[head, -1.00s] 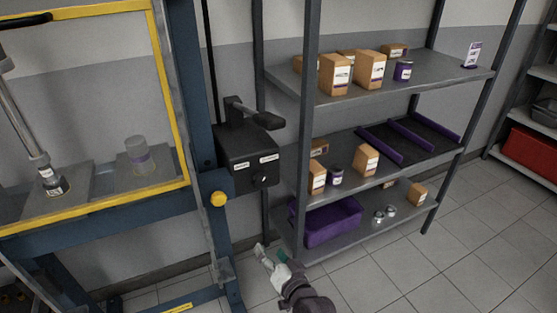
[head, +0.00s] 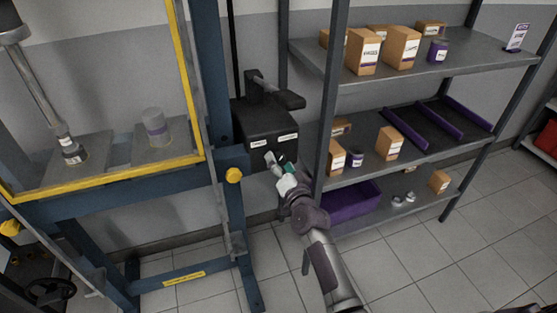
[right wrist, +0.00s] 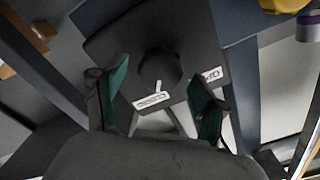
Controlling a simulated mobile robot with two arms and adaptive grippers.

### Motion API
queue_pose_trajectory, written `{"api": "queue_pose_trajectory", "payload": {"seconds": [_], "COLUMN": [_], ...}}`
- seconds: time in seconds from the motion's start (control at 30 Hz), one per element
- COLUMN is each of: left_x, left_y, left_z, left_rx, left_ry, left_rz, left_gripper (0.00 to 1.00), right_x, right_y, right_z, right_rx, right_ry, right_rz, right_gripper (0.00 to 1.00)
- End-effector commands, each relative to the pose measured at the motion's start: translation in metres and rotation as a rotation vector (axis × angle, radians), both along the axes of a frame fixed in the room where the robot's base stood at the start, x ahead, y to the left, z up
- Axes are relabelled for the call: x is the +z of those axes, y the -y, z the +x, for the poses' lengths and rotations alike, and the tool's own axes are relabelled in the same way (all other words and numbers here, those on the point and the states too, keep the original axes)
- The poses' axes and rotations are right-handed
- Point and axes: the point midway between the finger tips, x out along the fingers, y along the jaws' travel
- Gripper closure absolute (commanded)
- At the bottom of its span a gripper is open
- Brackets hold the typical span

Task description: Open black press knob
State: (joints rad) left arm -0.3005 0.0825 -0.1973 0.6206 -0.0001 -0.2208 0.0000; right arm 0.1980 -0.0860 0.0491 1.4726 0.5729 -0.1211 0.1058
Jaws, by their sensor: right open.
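The black press knob (right wrist: 158,70) is round with a white pointer line, on the face of a dark control box (head: 262,125). In the right wrist view the pointer is toward the "CLOSE" label (right wrist: 152,102); the "OPEN" label (right wrist: 211,75) is to the right. My right gripper (head: 279,163) is at the box front and largely hides the knob in the head view. In the right wrist view the right gripper (right wrist: 157,82) is open, its green-padded fingers on either side of the knob. I cannot tell whether they touch it. My left gripper is not in view.
The blue press frame (head: 225,200) with a yellow-edged guard (head: 188,80) stands left of the box. A yellow knob (head: 233,175) sticks out just below left of it. A lever handle (head: 275,92) tops the box. A metal shelf (head: 400,75) with boxes is close on the right.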

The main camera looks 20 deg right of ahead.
Motion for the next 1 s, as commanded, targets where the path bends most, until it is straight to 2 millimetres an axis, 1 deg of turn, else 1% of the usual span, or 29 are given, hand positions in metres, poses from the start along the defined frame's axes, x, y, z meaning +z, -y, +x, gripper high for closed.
{"api": "queue_pose_trajectory", "payload": {"seconds": [0.03, 0.1, 0.2, 0.47, 0.57, 0.6, 0.83, 1.0], "left_x": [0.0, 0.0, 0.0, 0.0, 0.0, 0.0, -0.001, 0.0], "left_y": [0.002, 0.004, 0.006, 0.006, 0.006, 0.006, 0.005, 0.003], "left_z": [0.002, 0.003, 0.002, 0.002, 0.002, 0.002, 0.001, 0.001], "left_rx": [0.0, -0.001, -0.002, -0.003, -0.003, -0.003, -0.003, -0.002], "left_ry": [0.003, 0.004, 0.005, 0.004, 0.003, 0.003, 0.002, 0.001], "left_rz": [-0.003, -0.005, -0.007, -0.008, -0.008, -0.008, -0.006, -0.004], "left_gripper": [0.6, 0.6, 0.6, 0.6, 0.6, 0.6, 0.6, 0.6], "right_x": [0.0, 0.0, 0.0, 0.0, 0.0, 0.0, 0.0, 0.0], "right_y": [0.0, 0.0, -0.001, 0.0, 0.0, 0.0, 0.0, 0.0], "right_z": [0.006, 0.011, 0.015, 0.016, 0.016, 0.016, 0.016, 0.016], "right_rx": [0.001, 0.0, 0.001, 0.0, 0.0, 0.0, -0.001, -0.001], "right_ry": [0.001, 0.001, -0.001, 0.0, 0.0, 0.0, -0.001, 0.0], "right_rz": [0.0, 0.0, 0.0, -0.001, -0.001, -0.001, -0.001, -0.009], "right_gripper": [0.28, 0.28, 0.28, 0.28, 0.43, 0.49, 0.88, 0.88]}}
